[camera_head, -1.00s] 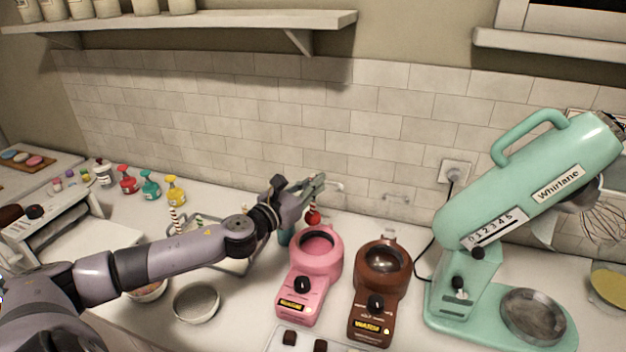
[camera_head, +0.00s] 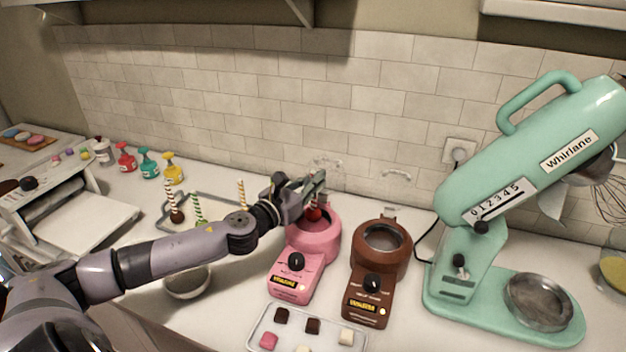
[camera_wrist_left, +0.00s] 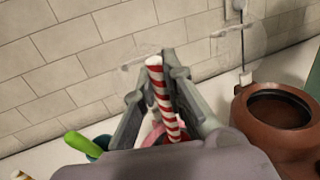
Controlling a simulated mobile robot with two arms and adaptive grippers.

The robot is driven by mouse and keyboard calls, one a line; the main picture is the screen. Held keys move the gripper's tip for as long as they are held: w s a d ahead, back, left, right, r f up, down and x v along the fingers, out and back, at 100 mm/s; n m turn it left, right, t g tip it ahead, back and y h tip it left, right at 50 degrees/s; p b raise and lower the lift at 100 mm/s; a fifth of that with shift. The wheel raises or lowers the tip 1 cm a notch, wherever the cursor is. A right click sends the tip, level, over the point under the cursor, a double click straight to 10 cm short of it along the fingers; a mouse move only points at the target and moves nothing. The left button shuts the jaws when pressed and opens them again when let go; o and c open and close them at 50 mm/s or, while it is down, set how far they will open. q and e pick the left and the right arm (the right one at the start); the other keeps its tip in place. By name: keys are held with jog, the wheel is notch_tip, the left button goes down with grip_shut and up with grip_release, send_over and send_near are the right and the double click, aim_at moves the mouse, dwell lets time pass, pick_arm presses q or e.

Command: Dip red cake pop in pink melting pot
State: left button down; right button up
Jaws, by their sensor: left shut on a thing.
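My left gripper (camera_head: 308,187) is shut on the striped stick of the red cake pop (camera_head: 313,212). In the left wrist view the red-and-white stick (camera_wrist_left: 163,95) stands between the fingers. The red ball hangs head-down over the opening of the pink melting pot (camera_head: 318,238), in front of its far rim. I cannot tell whether it touches what is inside. In the left wrist view the ball and most of the pink pot are hidden behind the gripper. My right gripper is not in view.
A brown melting pot (camera_head: 381,250) stands close to the right of the pink one. A tray of sweets (camera_head: 262,340) lies in front. A rack with cake pops (camera_head: 177,214) and a bowl (camera_head: 186,284) are to the left. A mint mixer (camera_head: 500,220) stands at the right.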

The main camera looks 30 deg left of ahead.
aim_at(312, 206)
pick_arm(q)
notch_tip(312, 206, down, 5)
jog(key=b, duration=0.3)
jog(key=shift+b, duration=0.3)
jog(key=shift+f+b, duration=0.3)
jog(key=shift+f, duration=0.15)
jog(key=shift+f, duration=0.15)
jog(key=shift+f+b, duration=0.45)
jog(key=shift+r, duration=0.1)
dwell(0.7)
